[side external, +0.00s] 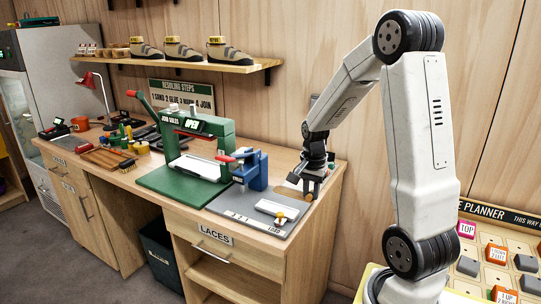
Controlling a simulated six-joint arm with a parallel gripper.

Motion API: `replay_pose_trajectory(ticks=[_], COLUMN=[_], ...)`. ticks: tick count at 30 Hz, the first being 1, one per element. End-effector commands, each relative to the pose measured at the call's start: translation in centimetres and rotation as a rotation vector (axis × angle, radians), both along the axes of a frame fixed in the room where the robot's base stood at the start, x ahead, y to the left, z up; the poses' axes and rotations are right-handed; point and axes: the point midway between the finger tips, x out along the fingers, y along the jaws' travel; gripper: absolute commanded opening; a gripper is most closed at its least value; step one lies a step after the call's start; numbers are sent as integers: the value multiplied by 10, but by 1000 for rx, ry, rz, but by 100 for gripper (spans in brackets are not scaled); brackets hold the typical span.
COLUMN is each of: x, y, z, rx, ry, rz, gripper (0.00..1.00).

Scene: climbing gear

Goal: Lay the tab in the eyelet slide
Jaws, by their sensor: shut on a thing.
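My gripper (311,187) points down over the right end of the bench, to the right of the grey plate. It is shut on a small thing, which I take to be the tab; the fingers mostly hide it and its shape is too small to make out. The blue eyelet press (253,170) with a red handle knob stands at the back of the grey plate (236,204). My gripper is apart from the slide.
The green press (205,150) with an "OPEN" display stands left of the grey plate. Brushes (108,158) and small tools lie further left on the wooden bench (160,204). A shelf (190,63) with shoes hangs above. A planner board (497,250) is at lower right.

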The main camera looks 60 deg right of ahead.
Motion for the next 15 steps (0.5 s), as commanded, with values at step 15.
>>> replay_pose_trajectory(ticks=[15], x=[49], y=[-29], z=[-38], rx=[1], ry=[1], rz=[0], gripper=[0])
